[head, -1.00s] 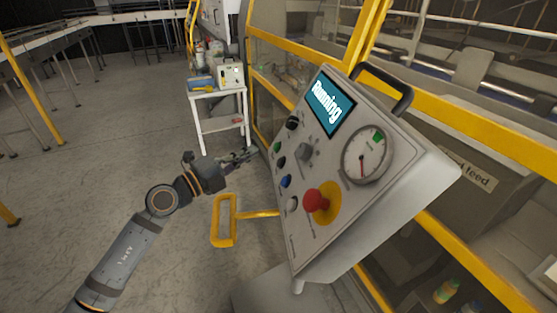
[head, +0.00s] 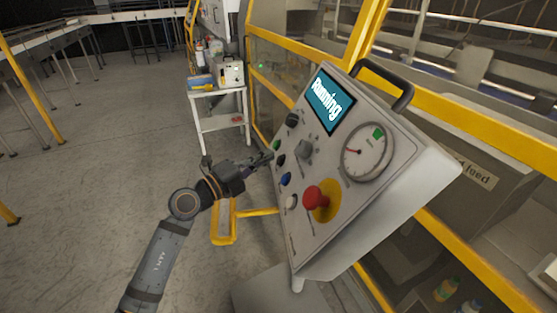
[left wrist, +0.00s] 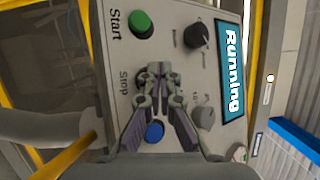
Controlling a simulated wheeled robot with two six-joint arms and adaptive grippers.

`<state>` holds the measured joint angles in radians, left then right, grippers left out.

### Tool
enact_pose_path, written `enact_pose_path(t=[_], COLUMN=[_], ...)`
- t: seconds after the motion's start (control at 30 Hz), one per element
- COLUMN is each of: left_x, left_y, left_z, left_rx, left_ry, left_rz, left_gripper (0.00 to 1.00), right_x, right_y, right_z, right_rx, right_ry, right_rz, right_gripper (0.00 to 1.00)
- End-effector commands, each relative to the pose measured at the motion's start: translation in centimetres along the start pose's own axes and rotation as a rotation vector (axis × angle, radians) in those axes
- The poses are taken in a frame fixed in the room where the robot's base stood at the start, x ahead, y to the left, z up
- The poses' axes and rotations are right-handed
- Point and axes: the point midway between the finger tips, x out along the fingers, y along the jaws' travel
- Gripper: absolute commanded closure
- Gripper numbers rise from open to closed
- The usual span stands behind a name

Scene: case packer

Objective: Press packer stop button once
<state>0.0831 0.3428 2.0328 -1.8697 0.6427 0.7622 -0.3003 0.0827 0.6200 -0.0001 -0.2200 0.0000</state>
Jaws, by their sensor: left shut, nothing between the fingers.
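The grey control panel (head: 345,225) leans on the right in the head view, and its screen (head: 331,101) reads "Running". A dark button (head: 281,160) sits between the green button (head: 277,146) and the blue button (head: 286,180). In the left wrist view, the green button (left wrist: 141,24) is labelled "Start". The "Stop" label (left wrist: 125,82) is beside my fingers, which hide the button there. The blue button (left wrist: 154,132) shows between the fingers. My left gripper (head: 268,157) is shut and empty, its tips close in front of the dark button; contact cannot be told.
A red mushroom button (head: 314,198) on a yellow plate, a white button (head: 291,202) and a gauge (head: 366,152) are on the same panel. A white cart (head: 222,123) stands behind.

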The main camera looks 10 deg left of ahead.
Motion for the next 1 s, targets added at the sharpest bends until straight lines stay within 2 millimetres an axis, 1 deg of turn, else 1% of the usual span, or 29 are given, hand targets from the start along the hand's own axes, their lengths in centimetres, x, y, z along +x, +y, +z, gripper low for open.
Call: enact_pose_path(t=[0.37, 0.8, 1.0], left_x=[-0.01, 0.0, 0.36], left_y=[0.0, -0.01, 0.12], left_z=[0.01, 0.0, -0.22], left_rx=[0.0, 0.0, -0.002], left_ry=[0.0, 0.0, -0.001], left_rz=[0.0, 0.0, 0.0], left_gripper=[1.0, 1.0, 1.0], right_x=[0.0, -0.01, -0.5], right_y=[-0.46, -0.44, -0.31], right_z=[-0.01, -0.02, -0.07], right_rx=[0.002, 0.002, 0.002], right_ry=[0.0, 0.0, 0.0], right_rz=[-0.005, -0.005, -0.004], right_gripper=[0.6, 0.6, 0.6])
